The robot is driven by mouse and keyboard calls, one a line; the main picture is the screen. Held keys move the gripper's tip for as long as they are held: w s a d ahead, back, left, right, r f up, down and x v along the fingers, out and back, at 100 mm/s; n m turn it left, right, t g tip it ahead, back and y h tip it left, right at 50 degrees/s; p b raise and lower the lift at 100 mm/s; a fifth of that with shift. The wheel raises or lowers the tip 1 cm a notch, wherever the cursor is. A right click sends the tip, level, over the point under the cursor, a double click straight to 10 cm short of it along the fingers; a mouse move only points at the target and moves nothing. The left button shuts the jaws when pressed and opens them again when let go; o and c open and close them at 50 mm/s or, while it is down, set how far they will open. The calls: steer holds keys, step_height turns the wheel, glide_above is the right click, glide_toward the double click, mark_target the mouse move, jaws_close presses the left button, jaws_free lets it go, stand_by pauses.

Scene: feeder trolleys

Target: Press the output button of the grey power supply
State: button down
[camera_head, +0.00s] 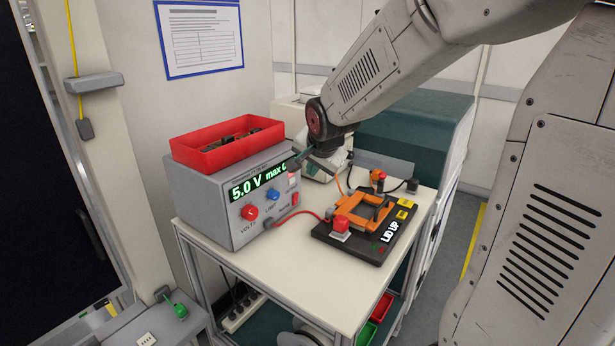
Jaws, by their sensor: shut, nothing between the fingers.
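The grey power supply (203,205) stands on the left of the trolley top. Its lit green display (258,182) reads "5.0 V max" and then a letter, with the right end covered by my gripper. Below are a red knob (249,212) and a blue knob (272,195). Small pale and red controls (294,181) sit at the panel's right edge; I cannot tell which is the output button. My gripper (295,164) is shut and empty, its tip at the panel's upper right, just above these controls. I cannot tell whether it touches the panel.
A red bin (228,147) sits on the power supply. A black fixture plate with an orange clamp (372,213) and "LID UP" lettering lies to the right, joined by a red lead. A dark teal cabinet (416,128) stands behind. The trolley's front top (290,262) is clear.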

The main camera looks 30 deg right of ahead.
steer(key=shift+v, duration=1.05)
step_height(320, 180, up, 7)
stand_by(0.5)
steer(key=shift+s, duration=0.1)
stand_by(0.4)
steer(key=s+a+f+n+g, duration=0.2)
steer(key=s+a+n, duration=0.1)
steer(key=s, duration=0.6)
steer(key=s+a+f+n+g+y, duration=0.1)
steer(key=s+n, duration=0.4)
steer(key=s, duration=0.5)
steer(key=s+a+f+n+g+y, duration=0.1)
steer(key=s+a+f+n+g, duration=0.2)
steer(key=s, duration=0.7)
steer(key=a+n, duration=0.1)
steer(key=a, duration=0.1)
steer(key=shift+a, duration=0.35)
steer(key=shift+f, duration=0.1)
